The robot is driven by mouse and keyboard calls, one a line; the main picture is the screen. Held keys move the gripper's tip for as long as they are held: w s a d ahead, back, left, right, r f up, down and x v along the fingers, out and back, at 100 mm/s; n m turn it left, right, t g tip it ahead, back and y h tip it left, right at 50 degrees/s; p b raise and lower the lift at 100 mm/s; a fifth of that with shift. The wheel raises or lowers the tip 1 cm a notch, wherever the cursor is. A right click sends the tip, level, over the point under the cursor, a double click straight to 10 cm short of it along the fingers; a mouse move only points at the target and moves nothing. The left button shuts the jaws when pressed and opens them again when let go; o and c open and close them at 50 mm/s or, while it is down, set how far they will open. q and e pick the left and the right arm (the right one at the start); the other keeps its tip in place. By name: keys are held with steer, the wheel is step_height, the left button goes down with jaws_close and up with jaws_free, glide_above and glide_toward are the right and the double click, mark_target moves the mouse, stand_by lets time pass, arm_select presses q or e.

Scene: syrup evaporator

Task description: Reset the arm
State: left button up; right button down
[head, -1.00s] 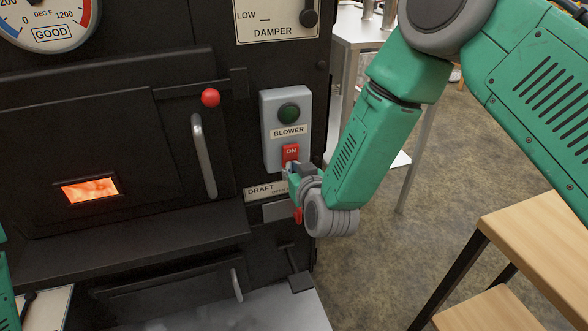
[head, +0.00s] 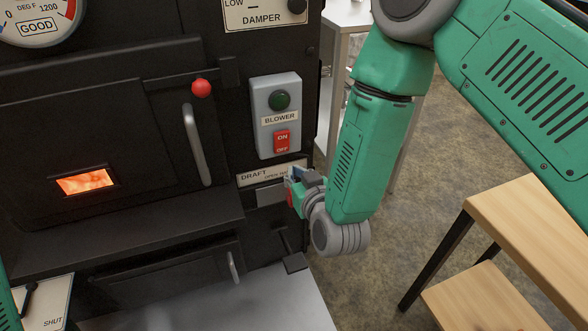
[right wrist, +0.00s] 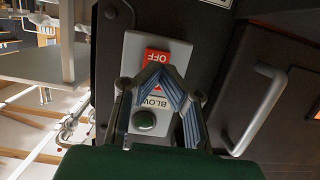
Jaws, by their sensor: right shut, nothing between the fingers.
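My right gripper (head: 293,176) is shut and empty. In the head view it is just below the blower box (head: 287,92), in front of the right end of the draft label (head: 252,178). The grey box has a dark green round light (head: 279,99) and a red ON/OFF switch (head: 282,141), now fully uncovered in this view. I cannot tell the gap to the box. My left gripper is out of view; only a sliver of green arm shows at the left edge.
The black evaporator front has a firebox door with a long handle (head: 197,146), a red knob (head: 201,88) and a glowing window (head: 86,182). A dark lever (head: 292,254) sticks out below my right gripper. A wooden table (head: 528,222) stands at right. Floor between is clear.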

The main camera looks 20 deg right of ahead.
steer(key=s+d+f+g+p, duration=0.2)
steer(key=s+g, duration=0.3)
steer(key=s, duration=0.5)
steer(key=s+d+f+g+p, duration=0.2)
steer(key=s+d+g+p, duration=0.2)
steer(key=s, duration=0.7)
steer(key=s+d+f+g+p, duration=0.2)
steer(key=s+d+g+p, duration=0.3)
steer(key=s, duration=0.6)
steer(key=shift+s+d+f+g+h, duration=0.15)
steer(key=shift+s+d+g+h, duration=0.05)
steer(key=shift+s+g+h, duration=0.1)
